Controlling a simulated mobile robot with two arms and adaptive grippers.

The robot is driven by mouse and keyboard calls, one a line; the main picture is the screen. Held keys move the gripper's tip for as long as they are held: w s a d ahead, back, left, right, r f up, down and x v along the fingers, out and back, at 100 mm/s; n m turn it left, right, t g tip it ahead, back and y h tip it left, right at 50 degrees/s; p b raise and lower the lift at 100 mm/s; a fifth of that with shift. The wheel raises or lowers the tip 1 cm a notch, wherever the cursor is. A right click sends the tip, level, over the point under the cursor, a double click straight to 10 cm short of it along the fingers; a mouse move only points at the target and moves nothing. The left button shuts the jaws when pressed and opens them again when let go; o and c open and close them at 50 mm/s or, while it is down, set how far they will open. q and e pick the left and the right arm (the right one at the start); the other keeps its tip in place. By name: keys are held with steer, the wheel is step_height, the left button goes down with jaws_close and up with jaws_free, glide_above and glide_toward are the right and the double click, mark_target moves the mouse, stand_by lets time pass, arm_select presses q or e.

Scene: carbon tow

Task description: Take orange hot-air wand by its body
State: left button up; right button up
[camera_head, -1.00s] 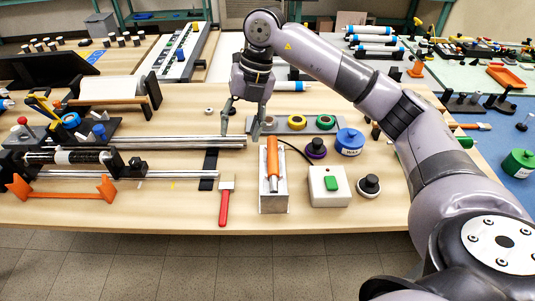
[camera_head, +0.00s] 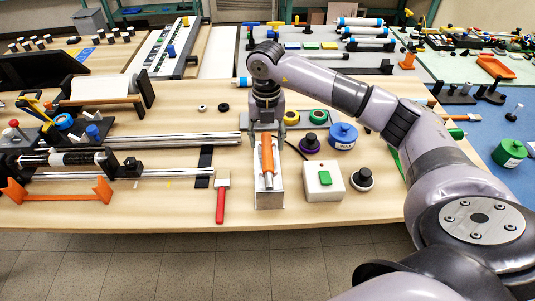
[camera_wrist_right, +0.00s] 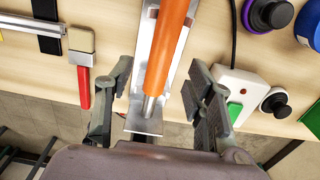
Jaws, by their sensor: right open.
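The orange hot-air wand (camera_head: 267,154) rests in a grey metal cradle (camera_head: 269,198) near the front of the table, its metal nozzle toward the front edge. My right gripper (camera_head: 266,136) is above the wand's rear end in the head view. In the right wrist view the wand (camera_wrist_right: 168,45) runs between the two open fingers of my right gripper (camera_wrist_right: 160,98), with a gap on each side; its metal tip points toward the palm. The fingers do not visibly touch it. My left gripper is not in view.
A white box with a green button (camera_head: 324,180) stands close to the right of the cradle. A red-handled brush (camera_head: 221,200) lies to the left. Metal rods (camera_head: 180,140) lie further left. Dark knobs (camera_head: 361,179) and a blue spool (camera_head: 343,136) stand to the right.

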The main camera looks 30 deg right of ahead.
mark_target(267, 153)
step_height(267, 153, down, 5)
steer(key=shift+s+r+p, duration=0.1)
steer(key=shift+s+p, duration=0.05)
steer(key=shift+p, duration=0.85)
steer(key=shift+f, duration=0.35)
steer(key=shift+c, duration=0.4)
jaws_close()
